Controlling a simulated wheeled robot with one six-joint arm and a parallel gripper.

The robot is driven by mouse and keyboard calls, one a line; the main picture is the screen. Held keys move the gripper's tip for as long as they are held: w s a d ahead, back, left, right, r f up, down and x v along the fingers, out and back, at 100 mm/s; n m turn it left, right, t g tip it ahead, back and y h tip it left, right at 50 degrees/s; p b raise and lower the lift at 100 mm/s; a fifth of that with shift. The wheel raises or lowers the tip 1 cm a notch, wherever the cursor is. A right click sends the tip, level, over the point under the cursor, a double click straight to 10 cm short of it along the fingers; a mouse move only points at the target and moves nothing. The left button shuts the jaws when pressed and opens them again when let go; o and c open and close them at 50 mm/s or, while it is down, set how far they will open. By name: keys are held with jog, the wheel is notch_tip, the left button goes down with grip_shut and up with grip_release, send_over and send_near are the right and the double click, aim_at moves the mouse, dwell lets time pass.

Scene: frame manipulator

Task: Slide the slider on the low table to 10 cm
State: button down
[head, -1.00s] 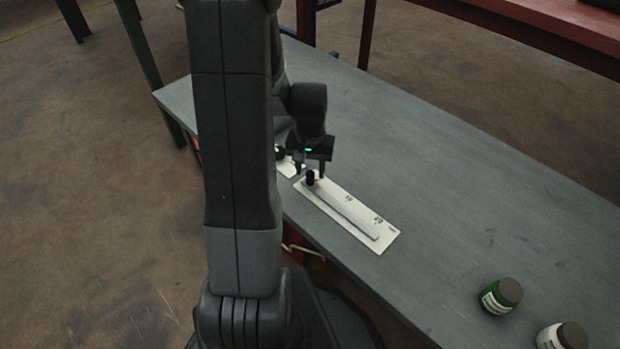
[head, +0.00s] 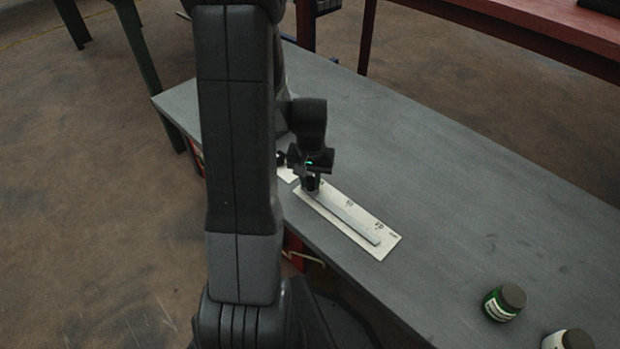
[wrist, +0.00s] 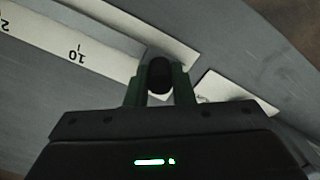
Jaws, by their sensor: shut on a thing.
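The slider's white scale plate (head: 385,248) lies on the grey low table (head: 430,190), with a raised pale rail (head: 350,221) along it. In the wrist view the plate shows a printed "10" and tick lines, and the rail (wrist: 125,55) runs up to the knob. The dark round slider knob (wrist: 159,75) stands at the rail's end nearest my arm. My gripper (wrist: 160,88) is shut on the knob, one finger on each side. In the head view my gripper (head: 311,185) hides most of the knob.
A second white plate (head: 287,174) lies just left of the scale plate, partly hidden by my arm; it also shows in the wrist view (wrist: 225,90). A green jar (head: 504,302) and a white jar (head: 567,340) stand at the table's near right. The table beyond the scale is clear.

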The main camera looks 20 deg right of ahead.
jog(key=s+d, duration=0.1)
jog(key=s, duration=0.2)
jog(key=s+d, duration=0.1)
jog(key=s, duration=0.2)
jog(key=s+d, duration=0.2)
jog(key=s, duration=0.1)
jog(key=c, duration=1.3)
grip_release()
jog(key=shift+a, duration=0.1)
jog(key=shift+o, duration=0.2)
jog(key=shift+r, duration=0.1)
notch_tip(320, 180, up, 14)
jog(key=p, duration=0.6)
jog(key=shift+f, duration=0.3)
